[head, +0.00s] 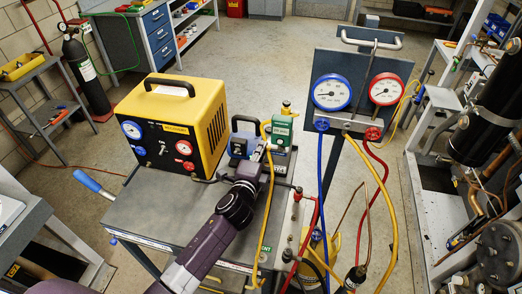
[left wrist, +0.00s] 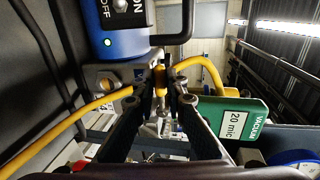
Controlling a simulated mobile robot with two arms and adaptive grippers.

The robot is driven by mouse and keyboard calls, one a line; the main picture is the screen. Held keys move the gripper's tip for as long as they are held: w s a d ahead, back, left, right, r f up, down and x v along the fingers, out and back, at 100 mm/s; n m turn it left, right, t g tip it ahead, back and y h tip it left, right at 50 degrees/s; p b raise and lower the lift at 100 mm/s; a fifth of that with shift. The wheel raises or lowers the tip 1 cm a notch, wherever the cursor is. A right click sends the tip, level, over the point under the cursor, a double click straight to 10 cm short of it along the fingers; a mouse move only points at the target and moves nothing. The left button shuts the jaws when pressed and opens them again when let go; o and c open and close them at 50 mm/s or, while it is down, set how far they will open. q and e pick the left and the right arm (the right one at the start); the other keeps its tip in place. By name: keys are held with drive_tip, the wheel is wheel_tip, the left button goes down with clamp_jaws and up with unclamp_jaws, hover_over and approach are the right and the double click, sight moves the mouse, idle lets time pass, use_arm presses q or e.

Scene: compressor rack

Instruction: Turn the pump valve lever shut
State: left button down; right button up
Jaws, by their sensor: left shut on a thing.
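The blue vacuum pump (head: 238,145) stands on the cart top, right of the yellow machine. In the left wrist view its blue body (left wrist: 122,25) with the ON/OFF switch is at upper left. A small yellow piece, the pump valve lever (left wrist: 160,78), shows between my left fingertips at the pump's fitting. My left gripper (left wrist: 162,92) is shut on it. In the head view my left gripper (head: 264,160) reaches in front of the pump, and the lever is mostly hidden there. My right gripper is not in view.
A green vacuum gauge (head: 282,130) stands just right of the gripper; its face (left wrist: 238,122) is close by. A yellow hose (left wrist: 60,128) passes near the fingers. The yellow machine (head: 175,125) stands left. A gauge manifold (head: 358,95) with hoses stands right.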

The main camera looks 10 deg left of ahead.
use_arm(q)
drive_tip(key=c, duration=2.2)
unclamp_jaws()
drive_tip(key=shift+c, duration=0.2)
drive_tip(key=s+r, duration=0.2)
drive_tip(key=s, duration=0.9)
drive_tip(key=shift+s+r, duration=0.2)
drive_tip(key=shift+s, duration=0.2)
